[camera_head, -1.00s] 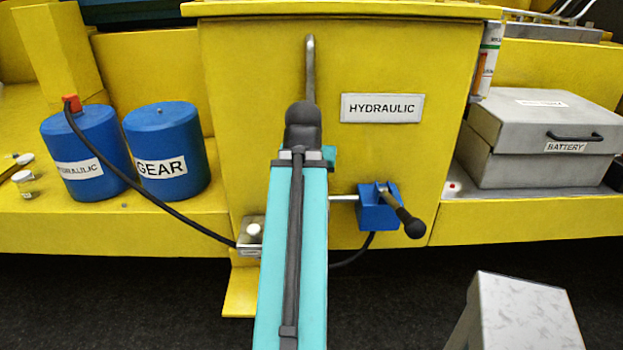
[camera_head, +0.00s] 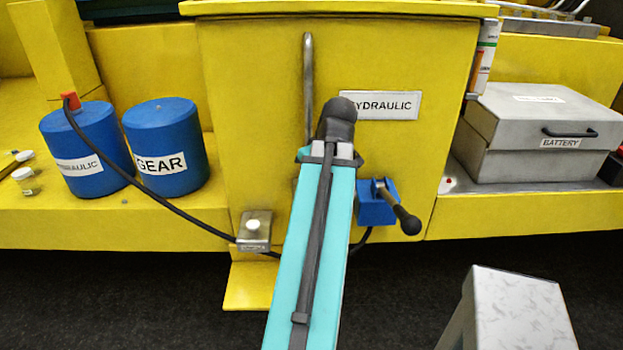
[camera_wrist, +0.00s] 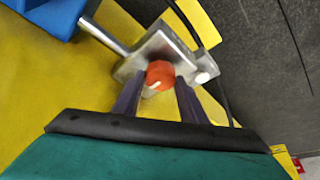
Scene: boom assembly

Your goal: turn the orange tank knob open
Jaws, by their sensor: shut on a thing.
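The orange tank knob (camera_wrist: 160,73) shows in the wrist view, on a grey metal valve block (camera_wrist: 163,45) joined to a metal pipe. My gripper (camera_wrist: 158,88) has its two dark fingers on either side of the knob and is shut on it. A pale mark shows on the knob's near face. In the head view the knob and my fingers are hidden behind my teal arm, in front of the yellow hydraulic tank (camera_head: 245,110).
A blue valve with a black-tipped lever (camera_head: 376,204) sits right of my arm. A grey block with a white button (camera_head: 254,228) and a black hose (camera_head: 163,206) lie to the left. Blue canisters (camera_head: 165,150) stand left, a grey battery box (camera_head: 535,135) right, a stool (camera_head: 520,305) lower right.

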